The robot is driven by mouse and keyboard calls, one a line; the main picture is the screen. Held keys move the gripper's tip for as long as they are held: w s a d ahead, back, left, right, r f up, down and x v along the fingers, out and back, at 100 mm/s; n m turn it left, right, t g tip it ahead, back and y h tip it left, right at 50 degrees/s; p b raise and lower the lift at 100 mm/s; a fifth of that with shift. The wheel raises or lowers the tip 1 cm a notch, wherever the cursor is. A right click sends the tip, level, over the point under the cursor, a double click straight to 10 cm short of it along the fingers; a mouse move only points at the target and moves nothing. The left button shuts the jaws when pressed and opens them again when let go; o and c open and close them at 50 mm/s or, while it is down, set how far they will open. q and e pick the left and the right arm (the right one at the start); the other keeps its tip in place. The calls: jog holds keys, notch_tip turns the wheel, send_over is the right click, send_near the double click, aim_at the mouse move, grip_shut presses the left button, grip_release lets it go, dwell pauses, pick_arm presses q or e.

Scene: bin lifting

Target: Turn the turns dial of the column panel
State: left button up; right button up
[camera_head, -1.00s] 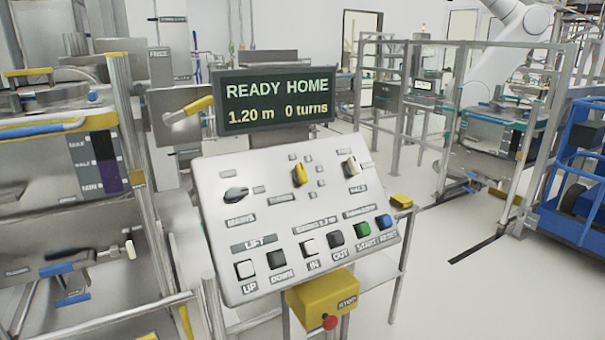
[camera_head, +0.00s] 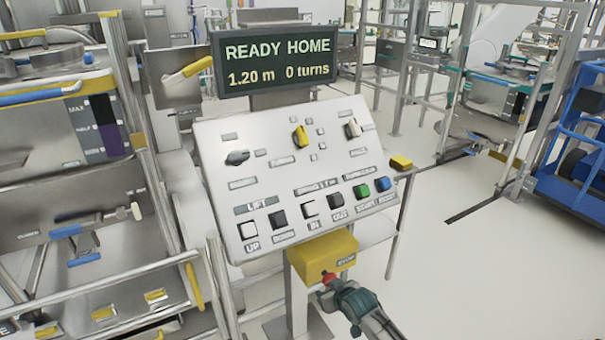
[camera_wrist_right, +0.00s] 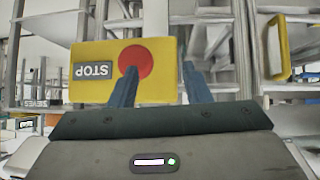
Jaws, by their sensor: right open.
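The column panel (camera_head: 215,205) is a tilted white board with knobs and buttons. Its turns dial (camera_head: 300,136) is a yellow knob at the upper middle, with small marks around its right side. The display (camera_head: 275,64) above reads "READY HOME, 1.20 m, 0 turns". My right gripper (camera_head: 332,284) is below the panel, in front of the yellow stop box (camera_head: 322,256), well below the dial. In the right wrist view its two fingers (camera_wrist_right: 160,85) are apart and empty, with the red stop button behind the left one. My left gripper is not in view.
A dark knob (camera_head: 237,157) and a white-tipped knob (camera_head: 352,128) flank the dial. Several push buttons, including a green one (camera_head: 361,191), line the lower panel. The red stop button (camera_wrist_right: 134,61) is close to my right gripper. Metal rails (camera_head: 165,255) stand at left; open floor lies right.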

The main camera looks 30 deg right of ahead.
jog(key=w+r+t, duration=0.1)
jog(key=r, duration=0.5)
jog(key=w+a+r, duration=0.1)
jog(key=r, duration=0.5)
jog(key=w+a+r+t, duration=0.1)
jog(key=r, duration=0.5)
jog(key=shift+w+a+r+n+t+y+p, duration=0.2)
jog(key=shift+r+n+t+y+p, duration=0.1)
jog(key=shift+n+y+p, duration=0.1)
jog(key=t, duration=0.5)
send_near(303, 132)
jog(key=shift+m, duration=0.3)
jog(key=w+p, duration=0.2)
jog(key=w, duration=0.7)
jog(key=shift+d, duration=0.1)
jog(key=shift+w+f+p, duration=0.15)
jog(key=shift+w+p, duration=0.2)
jog(key=shift+w, duration=0.4)
grip_shut()
